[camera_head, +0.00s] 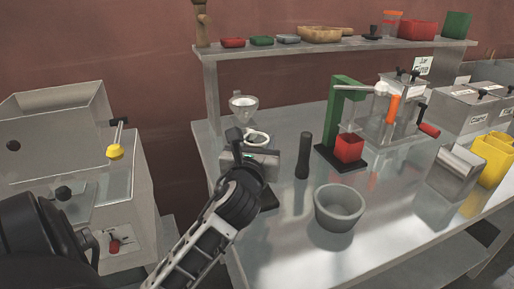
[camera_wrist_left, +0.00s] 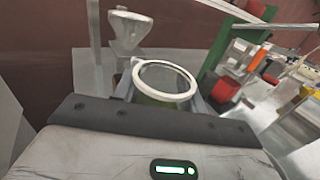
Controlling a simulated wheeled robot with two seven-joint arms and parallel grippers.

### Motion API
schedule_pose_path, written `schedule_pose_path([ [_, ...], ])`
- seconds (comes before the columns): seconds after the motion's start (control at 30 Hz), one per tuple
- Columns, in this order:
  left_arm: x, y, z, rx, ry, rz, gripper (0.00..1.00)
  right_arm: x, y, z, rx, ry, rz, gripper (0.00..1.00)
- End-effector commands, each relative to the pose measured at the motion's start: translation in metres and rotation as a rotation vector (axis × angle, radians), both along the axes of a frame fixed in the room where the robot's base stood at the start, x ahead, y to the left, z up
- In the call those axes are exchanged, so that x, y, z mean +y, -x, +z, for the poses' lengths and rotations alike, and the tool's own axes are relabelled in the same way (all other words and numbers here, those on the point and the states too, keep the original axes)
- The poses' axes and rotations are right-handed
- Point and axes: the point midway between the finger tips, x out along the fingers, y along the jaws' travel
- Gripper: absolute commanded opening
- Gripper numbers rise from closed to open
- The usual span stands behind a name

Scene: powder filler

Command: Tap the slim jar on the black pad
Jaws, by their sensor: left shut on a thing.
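The slim jar (camera_head: 258,138) has a pale round rim and an open top. It stands upright between the fingers of my left gripper (camera_head: 254,151), which is shut on it. In the left wrist view the jar (camera_wrist_left: 165,83) looks greenish inside, with the fingers on both sides of its body; its lower part is hidden. A black pad (camera_head: 269,199) shows partly below and to the right of the gripper, partly covered by my arm. I cannot tell the height of the jar above the table. My right gripper is not in view.
A funnel (camera_head: 243,105) stands behind the jar. A dark upright cylinder (camera_head: 303,156), a grey bowl (camera_head: 339,208) and a green stand (camera_head: 334,121) with a red cup (camera_head: 349,148) are to the right. A shelf (camera_head: 334,48) runs along the back. The table's front is clear.

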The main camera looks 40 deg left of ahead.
Motion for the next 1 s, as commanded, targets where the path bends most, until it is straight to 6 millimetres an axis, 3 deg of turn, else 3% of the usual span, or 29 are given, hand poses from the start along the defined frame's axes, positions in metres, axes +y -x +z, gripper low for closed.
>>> schedule_pose_path([
  [0.6,0.0,0.0,-0.031,0.0,-0.001,0.001,0.02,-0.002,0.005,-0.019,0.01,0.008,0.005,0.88],
  [1.0,0.0,0.0,-0.022,-0.001,-0.001,0.0,0.02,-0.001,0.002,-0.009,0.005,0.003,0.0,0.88],
])
